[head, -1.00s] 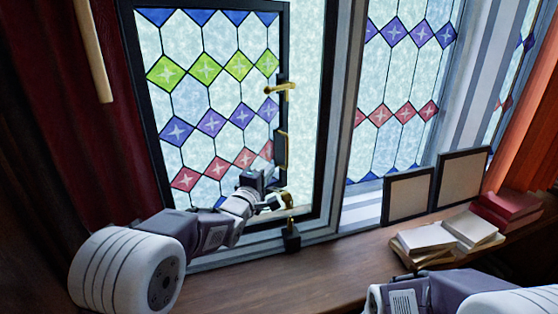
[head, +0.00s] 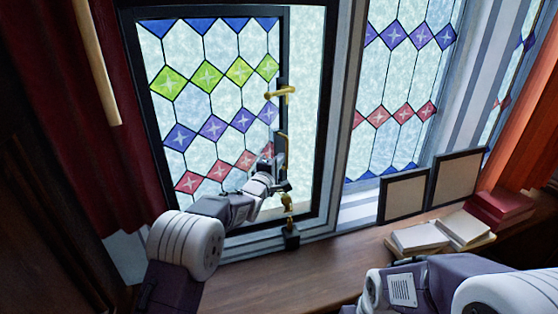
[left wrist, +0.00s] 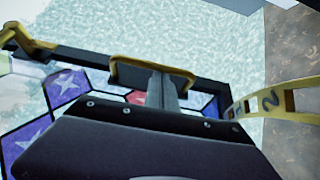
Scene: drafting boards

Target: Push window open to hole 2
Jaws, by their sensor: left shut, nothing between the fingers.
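The stained-glass window sash (head: 211,100) stands ajar in its dark frame, with a strip of clear pane at its right. A brass handle (head: 280,93) and a brass pull (head: 281,147) sit on its right edge; the pull also shows in the left wrist view (left wrist: 150,73). A brass stay (head: 287,201) is by the sill; in the left wrist view the curved stay (left wrist: 290,97) has holes and a numeral 2. My left gripper (head: 278,187) is shut and empty at the sash's lower right edge, close below the pull. Contact is unclear. My right gripper is out of view.
Books (head: 420,237) and two dark-framed panels (head: 404,196) stand on the wooden sill (head: 290,273) at the right. A dark red curtain (head: 65,120) hangs at the left. My right forearm is at the lower right.

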